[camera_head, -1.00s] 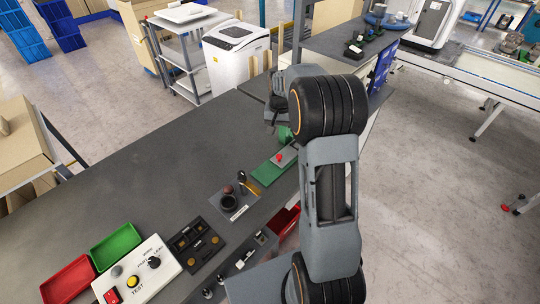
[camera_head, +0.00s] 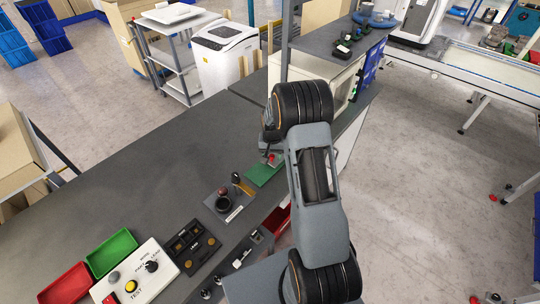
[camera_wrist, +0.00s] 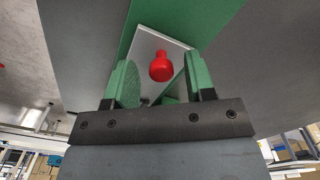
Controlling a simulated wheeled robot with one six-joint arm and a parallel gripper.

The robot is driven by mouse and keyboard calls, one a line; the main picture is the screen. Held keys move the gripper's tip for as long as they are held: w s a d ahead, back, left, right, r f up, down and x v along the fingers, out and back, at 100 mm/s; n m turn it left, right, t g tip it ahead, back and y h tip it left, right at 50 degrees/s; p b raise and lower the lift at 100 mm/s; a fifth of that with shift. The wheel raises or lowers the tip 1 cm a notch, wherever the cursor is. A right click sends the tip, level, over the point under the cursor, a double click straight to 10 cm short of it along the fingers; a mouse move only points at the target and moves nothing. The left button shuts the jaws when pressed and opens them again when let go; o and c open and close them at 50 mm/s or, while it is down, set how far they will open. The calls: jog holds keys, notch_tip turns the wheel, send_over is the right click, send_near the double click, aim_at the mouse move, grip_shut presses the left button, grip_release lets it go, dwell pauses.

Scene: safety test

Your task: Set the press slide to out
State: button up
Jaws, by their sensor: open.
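The press slide is a pale metal plate (camera_wrist: 145,48) with a red knob (camera_wrist: 161,66), set on a green base (camera_wrist: 190,18). In the head view the red knob (camera_head: 271,158) and the green base (camera_head: 262,174) show at the bench's right edge, just left of my arm, which hides part of them. In the wrist view my gripper (camera_wrist: 162,72) is open. Its two green fingers stand left and right of the red knob, with gaps on both sides. I cannot tell how far beyond the fingertips the knob lies. The head view hides my gripper behind the arm.
A black knob fixture (camera_head: 226,203), a dark block with brass buttons (camera_head: 190,246) and a white test panel (camera_head: 140,276) stand along the bench edge. Green (camera_head: 112,252) and red (camera_head: 68,284) trays lie at front left. The bench's far left surface is clear.

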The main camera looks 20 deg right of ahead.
jog(key=shift+c, duration=0.3)
grip_shut()
dwell(0.3)
